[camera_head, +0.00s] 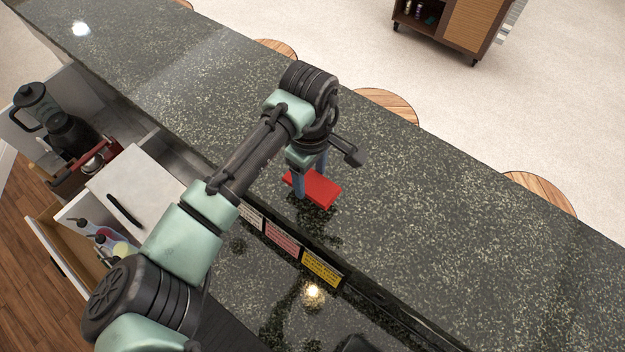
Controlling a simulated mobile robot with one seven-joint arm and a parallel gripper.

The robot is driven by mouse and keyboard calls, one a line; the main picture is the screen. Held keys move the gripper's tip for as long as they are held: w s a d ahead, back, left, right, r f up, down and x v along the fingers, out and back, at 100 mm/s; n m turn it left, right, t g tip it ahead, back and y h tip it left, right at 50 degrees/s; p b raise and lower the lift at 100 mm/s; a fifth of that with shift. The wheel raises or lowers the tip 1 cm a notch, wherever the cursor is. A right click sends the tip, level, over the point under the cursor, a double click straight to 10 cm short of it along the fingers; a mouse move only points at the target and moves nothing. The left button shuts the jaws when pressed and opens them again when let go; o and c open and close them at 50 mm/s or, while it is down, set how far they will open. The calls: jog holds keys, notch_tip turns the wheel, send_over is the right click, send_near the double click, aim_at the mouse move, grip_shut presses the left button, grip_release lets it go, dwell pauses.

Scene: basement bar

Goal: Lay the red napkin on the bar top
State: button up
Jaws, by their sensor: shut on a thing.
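The red napkin (318,190) looks like a flat, folded red rectangle. It is between the fingers of my gripper (311,183), which is shut on it. The bar top (430,220) is dark speckled stone and runs from the upper left to the lower right. The napkin is over the bar top near its inner edge, with a dark shadow or reflection just below it. I cannot tell whether it touches the stone. Part of the napkin is hidden by the near finger.
A lower counter (240,270) with several labels along the ledge lies on the near side. A blender (65,125), a white board (135,190) and an open drawer with bottles (100,237) are at the left. Round wooden stools (388,103) stand beyond the bar. The bar top around the napkin is clear.

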aim_at(310, 181)
jog(key=shift+f+p, duration=0.4)
jog(key=shift+f, duration=1.45)
jog(key=shift+f, duration=0.2)
jog(key=o, duration=1.3)
jog(key=shift+r, duration=0.1)
